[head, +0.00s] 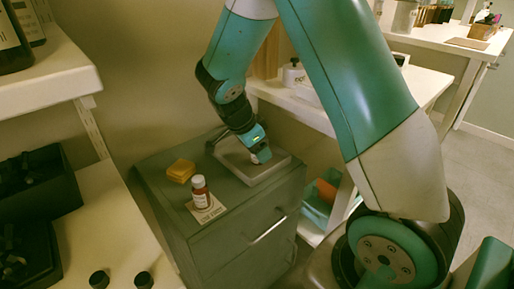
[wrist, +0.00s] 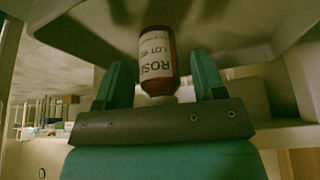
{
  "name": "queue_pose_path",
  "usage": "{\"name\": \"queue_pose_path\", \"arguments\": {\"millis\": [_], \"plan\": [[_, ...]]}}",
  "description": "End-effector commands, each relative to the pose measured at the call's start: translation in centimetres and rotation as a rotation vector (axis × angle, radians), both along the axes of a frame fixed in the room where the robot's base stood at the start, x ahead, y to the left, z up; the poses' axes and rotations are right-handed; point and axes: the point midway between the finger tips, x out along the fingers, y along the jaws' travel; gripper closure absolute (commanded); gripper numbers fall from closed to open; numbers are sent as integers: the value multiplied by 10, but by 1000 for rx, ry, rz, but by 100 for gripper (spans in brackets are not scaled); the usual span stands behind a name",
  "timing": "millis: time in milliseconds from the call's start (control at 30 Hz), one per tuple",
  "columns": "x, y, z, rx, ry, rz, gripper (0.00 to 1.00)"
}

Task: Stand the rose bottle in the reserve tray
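The rose bottle (wrist: 158,62), amber with a white label reading ROSE and LOT, shows between my gripper's fingers in the wrist view. Its pale cap end points toward the gripper's palm. My gripper (wrist: 160,78) has its two teal fingers apart, one on each side of the bottle, with a narrow gap showing on both sides. In the head view my gripper (head: 262,153) is low over the grey tray (head: 284,166) on the cabinet, and mostly hides the bottle. The bottle's base seems to be at the tray floor; exact contact is hard to tell.
Another small amber bottle (head: 200,189) stands on a printed card (head: 206,210) on the grey cabinet (head: 237,204). A yellow block (head: 181,171) lies behind it. A white shelf (head: 300,107) is beyond the tray. Dark bins (head: 38,185) stand at left.

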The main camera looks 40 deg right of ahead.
Motion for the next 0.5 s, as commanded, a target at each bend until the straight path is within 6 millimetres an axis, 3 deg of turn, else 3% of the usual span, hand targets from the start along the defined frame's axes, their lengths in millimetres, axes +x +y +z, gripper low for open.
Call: {"name": "queue_pose_path", "arguments": {"millis": [233, 500], "plan": [[1, 4, 12, 0, -1, 2, 37], [5, 27, 65, 0, -4, 3, 37]]}}
